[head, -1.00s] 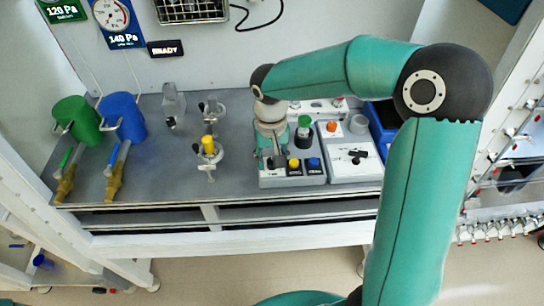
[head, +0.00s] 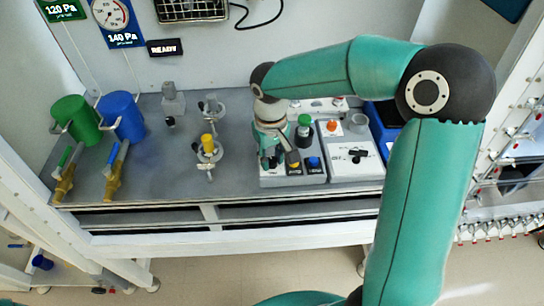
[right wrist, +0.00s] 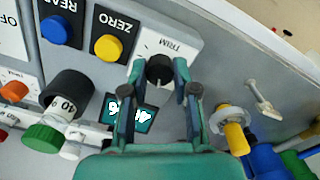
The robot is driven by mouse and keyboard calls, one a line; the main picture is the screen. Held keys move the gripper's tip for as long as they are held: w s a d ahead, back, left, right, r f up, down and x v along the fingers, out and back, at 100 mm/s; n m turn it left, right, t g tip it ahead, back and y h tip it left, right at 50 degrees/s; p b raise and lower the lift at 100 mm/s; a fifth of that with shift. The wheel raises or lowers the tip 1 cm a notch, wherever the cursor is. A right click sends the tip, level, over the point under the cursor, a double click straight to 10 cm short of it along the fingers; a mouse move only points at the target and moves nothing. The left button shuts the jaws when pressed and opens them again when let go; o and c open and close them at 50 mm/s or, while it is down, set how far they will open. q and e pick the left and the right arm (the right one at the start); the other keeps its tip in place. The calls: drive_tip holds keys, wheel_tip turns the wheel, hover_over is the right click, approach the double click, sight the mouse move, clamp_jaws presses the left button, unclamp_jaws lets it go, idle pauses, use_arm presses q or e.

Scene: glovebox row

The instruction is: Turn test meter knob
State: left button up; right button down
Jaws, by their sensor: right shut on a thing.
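The test meter (head: 291,182) is a grey box on the bench, with a yellow button and a blue button on its front. In the right wrist view, the black knob (right wrist: 159,74) sits on a white plate marked TRIM. My right gripper (head: 274,160) is over the left front of the meter and hides the knob in the head view. In the right wrist view, its two teal fingers (right wrist: 160,68) are shut on the knob, one on each side. A small lit display (right wrist: 132,114) is partly hidden by a finger. My left gripper is out of view.
The yellow ZERO button (right wrist: 108,47) and blue READ button (right wrist: 56,29) are beside the knob. A green-capped cylinder (head: 304,130) stands close behind. Another grey box (head: 354,172) is to the right. A yellow-topped fitting (head: 208,143) stands left, with bare bench around it.

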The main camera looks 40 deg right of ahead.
sight(272, 161)
drive_tip(key=shift+n, duration=1.2)
drive_tip(key=c, duration=0.9)
unclamp_jaws()
drive_tip(key=shift+r, duration=0.1)
wheel_tip(272, 161, up, 12)
drive_tip(key=shift+a+f, duration=0.1)
drive_tip(key=shift+s, duration=0.1)
